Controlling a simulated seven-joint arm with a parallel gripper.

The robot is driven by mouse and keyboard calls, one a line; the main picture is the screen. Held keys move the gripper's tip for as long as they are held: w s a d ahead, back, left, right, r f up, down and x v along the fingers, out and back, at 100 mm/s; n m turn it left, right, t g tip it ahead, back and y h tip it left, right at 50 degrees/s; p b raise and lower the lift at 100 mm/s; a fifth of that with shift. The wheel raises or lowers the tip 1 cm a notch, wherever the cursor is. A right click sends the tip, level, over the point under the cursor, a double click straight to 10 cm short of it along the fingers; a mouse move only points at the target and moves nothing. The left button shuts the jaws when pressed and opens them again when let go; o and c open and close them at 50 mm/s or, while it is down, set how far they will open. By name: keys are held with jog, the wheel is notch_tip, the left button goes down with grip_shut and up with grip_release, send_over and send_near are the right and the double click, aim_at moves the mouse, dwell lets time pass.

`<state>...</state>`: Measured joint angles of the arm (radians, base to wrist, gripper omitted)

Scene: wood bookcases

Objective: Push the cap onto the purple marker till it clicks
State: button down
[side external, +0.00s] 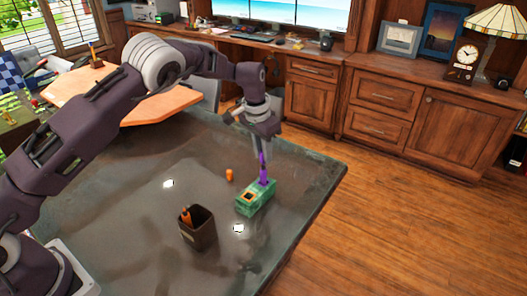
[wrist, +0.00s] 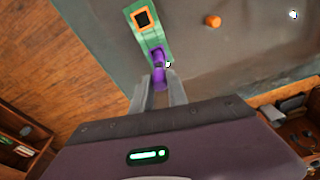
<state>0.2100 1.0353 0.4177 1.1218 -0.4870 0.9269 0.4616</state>
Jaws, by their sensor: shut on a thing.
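The purple marker (side external: 263,172) stands upright at one end of a green block (side external: 251,204) on the dark table. In the wrist view the purple marker (wrist: 158,58) shows at the near end of the green block (wrist: 154,38). My gripper (side external: 258,148) points down from above and is shut on the upper part of the purple piece. Its fingers (wrist: 160,86) lie on both sides of it in the wrist view. I cannot tell cap from marker body within the purple, nor whether a gap lies between them.
The block's other end has an orange-rimmed dark square opening (wrist: 142,18). A small orange piece (side external: 229,175) stands beside the block. A dark cup (side external: 198,232) holding an orange item is nearer the camera. The table's right edge is close; open tabletop lies left.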

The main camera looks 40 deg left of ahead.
jog(key=shift+f, duration=1.4)
jog(key=c, duration=0.7)
grip_release()
jog(key=shift+c, duration=0.2)
jog(key=shift+r, duration=3.55)
